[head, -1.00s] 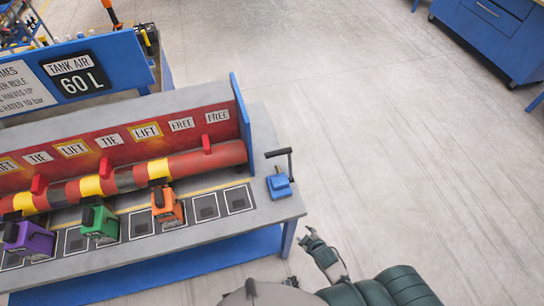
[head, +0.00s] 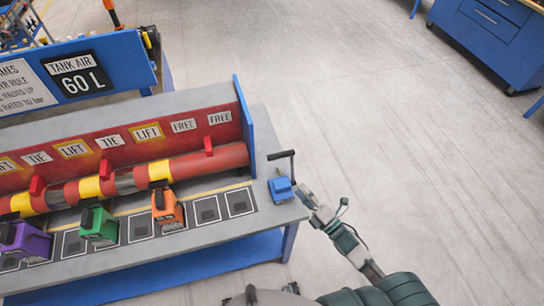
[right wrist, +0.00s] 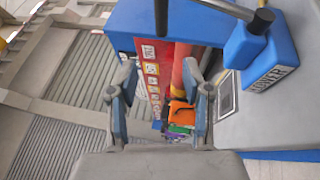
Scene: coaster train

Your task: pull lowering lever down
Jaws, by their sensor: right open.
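The lowering lever is a blue block (head: 280,189) at the right end of the bench, with a thin rod and a black crossbar handle (head: 280,155) standing raised above it. In the right wrist view the blue block (right wrist: 262,52) has a partly readable label, and its rod leads to the black grip (right wrist: 161,14) at the top. My right gripper (head: 307,196) is open and empty, just right of the block. Its spread fingers (right wrist: 160,92) show in the wrist view with the black grip beyond and above them, apart from it. My left gripper is not visible.
The grey bench (head: 150,257) carries purple (head: 25,241), green (head: 99,226) and orange (head: 168,210) blocks before a striped red pipe (head: 215,160). A blue end panel (head: 243,112) stands left of the lever. Open floor (head: 400,160) lies to the right.

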